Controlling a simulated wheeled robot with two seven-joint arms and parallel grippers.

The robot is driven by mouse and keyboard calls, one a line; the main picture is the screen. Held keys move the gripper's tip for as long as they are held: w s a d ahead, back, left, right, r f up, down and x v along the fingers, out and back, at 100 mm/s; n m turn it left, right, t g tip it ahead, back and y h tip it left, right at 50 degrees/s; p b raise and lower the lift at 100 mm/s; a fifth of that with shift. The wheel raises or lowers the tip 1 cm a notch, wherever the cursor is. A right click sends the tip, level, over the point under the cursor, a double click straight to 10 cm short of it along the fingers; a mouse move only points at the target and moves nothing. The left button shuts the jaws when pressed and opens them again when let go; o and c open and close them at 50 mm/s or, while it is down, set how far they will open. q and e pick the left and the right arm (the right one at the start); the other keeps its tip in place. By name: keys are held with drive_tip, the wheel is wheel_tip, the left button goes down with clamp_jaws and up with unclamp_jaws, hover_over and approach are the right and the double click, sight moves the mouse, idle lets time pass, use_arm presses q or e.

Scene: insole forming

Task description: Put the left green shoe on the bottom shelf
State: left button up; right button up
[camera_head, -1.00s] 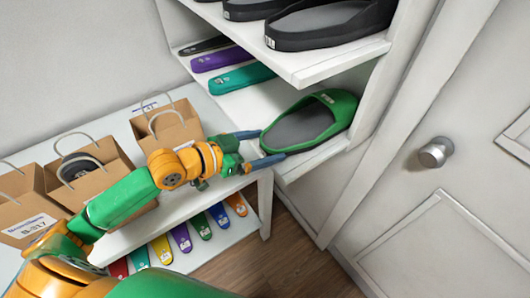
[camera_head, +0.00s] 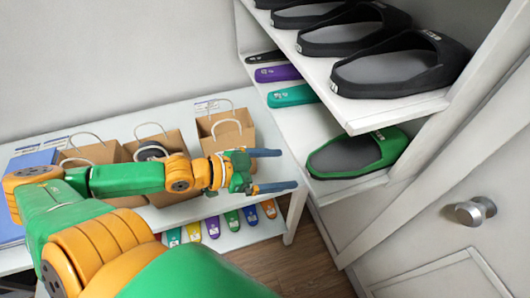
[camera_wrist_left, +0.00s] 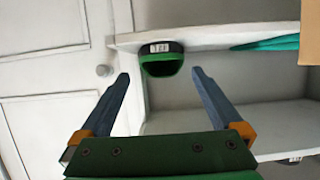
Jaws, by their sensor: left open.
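The green shoe (camera_head: 345,158), an open clog with a grey insole, rests on the lower visible white shelf (camera_head: 330,188) of the cabinet in the head view. Its labelled end also shows in the left wrist view (camera_wrist_left: 162,62), between and beyond the fingertips. My left gripper (camera_head: 289,169) is open and empty, just left of the shoe. Its two blue fingers point toward the shelf and stand apart from the shoe. The open fingers also show in the left wrist view (camera_wrist_left: 161,82). My right gripper is in neither view.
Several black shoes (camera_head: 400,70) fill the shelf above. Purple (camera_head: 278,74) and teal (camera_head: 292,95) insoles lie left of the shoe. Paper bags (camera_head: 228,130) stand on the white table, with coloured insoles below. A door with a round knob (camera_head: 470,212) is at right.

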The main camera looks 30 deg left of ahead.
use_arm(q)
drive_tip(key=p+v, duration=0.3)
drive_tip(key=shift+s+a+r, duration=0.1)
drive_tip(key=shift+s+a, duration=0.05)
drive_tip(key=shift+s, duration=0.05)
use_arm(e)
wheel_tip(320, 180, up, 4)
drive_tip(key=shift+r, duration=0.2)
